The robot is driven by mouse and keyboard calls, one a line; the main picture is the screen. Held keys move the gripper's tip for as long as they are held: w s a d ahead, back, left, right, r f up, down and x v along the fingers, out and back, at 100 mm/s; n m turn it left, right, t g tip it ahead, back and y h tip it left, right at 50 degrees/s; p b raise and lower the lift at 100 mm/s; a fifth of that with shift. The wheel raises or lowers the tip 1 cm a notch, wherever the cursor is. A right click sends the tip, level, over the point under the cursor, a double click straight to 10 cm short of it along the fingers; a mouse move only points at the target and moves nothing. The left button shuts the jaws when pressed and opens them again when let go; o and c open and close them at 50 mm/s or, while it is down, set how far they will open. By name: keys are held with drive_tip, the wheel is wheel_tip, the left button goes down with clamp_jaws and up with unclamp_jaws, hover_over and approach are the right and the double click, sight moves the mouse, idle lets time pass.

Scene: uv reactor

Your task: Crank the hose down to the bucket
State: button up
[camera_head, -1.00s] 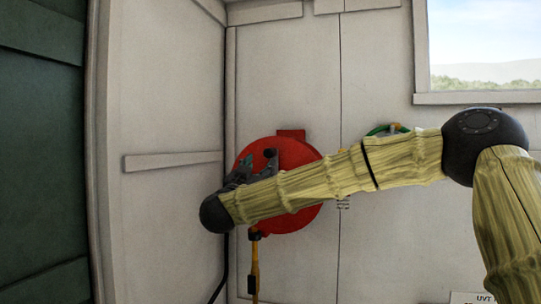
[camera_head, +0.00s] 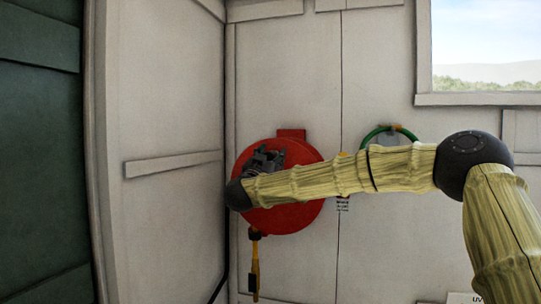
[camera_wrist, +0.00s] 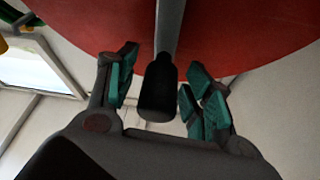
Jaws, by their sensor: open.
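A round red hose reel (camera_head: 300,216) is mounted on the white wall in the head view, partly covered by my arm. A yellow hose (camera_head: 255,275) with a dark fitting hangs from its lower left. My gripper (camera_head: 264,158) is in front of the upper left of the reel. In the wrist view, my gripper (camera_wrist: 155,90) is open, with its teal-padded fingers on either side of a black crank handle (camera_wrist: 158,90). A grey crank bar runs from the handle across the red reel (camera_wrist: 235,30). The fingers look apart from the handle. No bucket is in view.
A coiled green hose (camera_head: 375,132) hangs on the wall right of the reel, partly behind my arm. A side wall with a wooden rail (camera_head: 172,163) stands close on the left. A window (camera_head: 485,45) is at upper right.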

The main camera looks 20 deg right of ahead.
clamp_jaws()
drive_tip(key=shift+a, duration=0.1)
